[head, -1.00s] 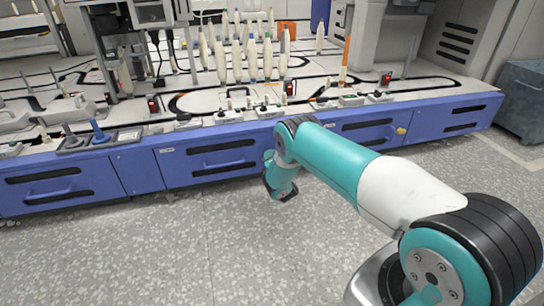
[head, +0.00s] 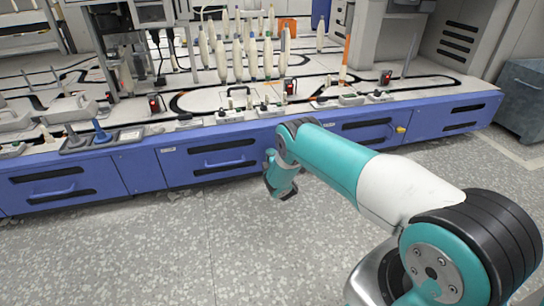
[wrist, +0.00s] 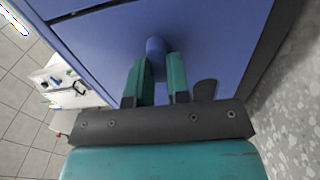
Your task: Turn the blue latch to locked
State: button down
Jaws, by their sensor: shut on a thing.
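The blue latch (wrist: 155,46) is a small rounded blue knob on a blue panel in the wrist view. My gripper (wrist: 159,70) has its two teal fingers on either side of it, shut on it. The fingers cover the lower part of the latch, and I cannot tell its turn angle. In the head view my gripper end (head: 280,182) is low against the front of the blue cabinet, and the latch is hidden behind my arm.
The blue cabinet front (head: 130,172) has drawers with handles (head: 224,163) beside my gripper. A yellow knob (head: 400,130) is further right. Upright bobbins (head: 252,58) stand on the bench top. The grey floor (head: 130,255) in front is clear.

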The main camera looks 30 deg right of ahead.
jog(key=shift+d, duration=0.15)
jog(key=c, duration=1.1)
grip_release()
jog(key=shift+p+v, duration=7.85)
jog(key=shift+v, duration=0.85)
